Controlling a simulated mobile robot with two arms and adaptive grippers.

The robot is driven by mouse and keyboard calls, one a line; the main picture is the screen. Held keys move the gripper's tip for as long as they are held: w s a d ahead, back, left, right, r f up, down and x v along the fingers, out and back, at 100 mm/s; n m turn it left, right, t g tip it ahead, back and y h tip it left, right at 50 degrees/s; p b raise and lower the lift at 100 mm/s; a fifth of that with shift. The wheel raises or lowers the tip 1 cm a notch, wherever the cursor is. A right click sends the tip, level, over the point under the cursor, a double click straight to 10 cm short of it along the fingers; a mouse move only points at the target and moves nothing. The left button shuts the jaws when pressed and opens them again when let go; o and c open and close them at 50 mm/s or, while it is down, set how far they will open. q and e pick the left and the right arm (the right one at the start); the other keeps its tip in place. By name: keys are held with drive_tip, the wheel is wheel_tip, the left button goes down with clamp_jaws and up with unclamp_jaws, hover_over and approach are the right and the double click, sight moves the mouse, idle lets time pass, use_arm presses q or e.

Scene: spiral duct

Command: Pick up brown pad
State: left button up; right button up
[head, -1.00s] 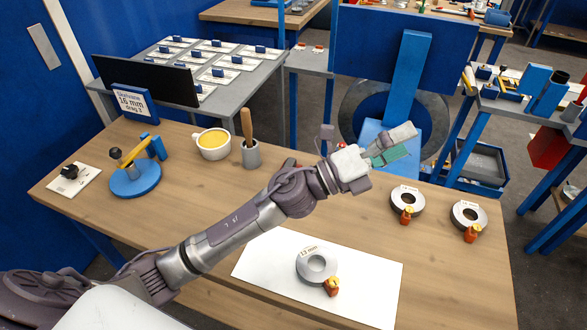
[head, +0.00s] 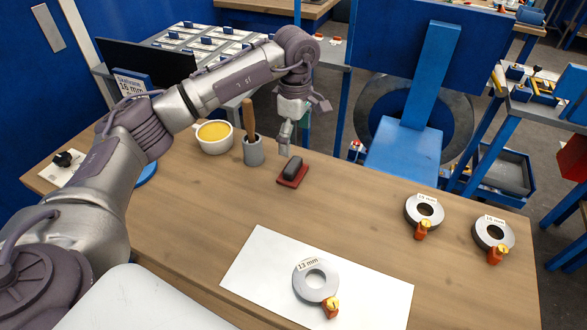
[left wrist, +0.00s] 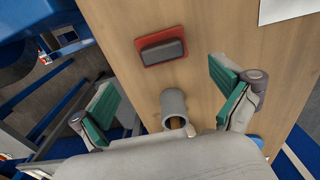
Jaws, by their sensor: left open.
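The brown pad (head: 293,180) is a reddish-brown slab with a dark grey block on top. It lies flat on the wooden table near its far edge, right of a grey cup. In the left wrist view the pad (left wrist: 149,63) lies beyond the fingertips, toward the top of the picture. My left gripper (head: 286,141) points down above the table's far edge, just behind and left of the pad, apart from it. In the left wrist view the gripper (left wrist: 166,104) has its green-padded fingers spread wide with nothing held. My right gripper is not in view.
The grey cup (head: 253,153) with a wooden-handled tool stands close left of the pad; it also shows between the fingers (left wrist: 173,104). A white bowl (head: 214,140) is further left. The table's middle is clear.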

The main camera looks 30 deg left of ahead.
sight(292, 164)
use_arm(q)
wheel_tip(292, 164, down, 5)
drive_tip(key=shift+r, duration=0.2)
drive_tip(key=f, duration=0.1)
drive_tip(key=f+p, duration=0.1)
drive_tip(key=f, duration=0.1)
drive_tip(key=f+p, duration=0.1)
drive_tip(key=f, duration=0.1)
drive_tip(key=shift+s+a, duration=0.15)
drive_tip(key=shift+a, duration=0.1)
drive_tip(key=shift+f, duration=0.15)
drive_tip(key=c, duration=1.2)
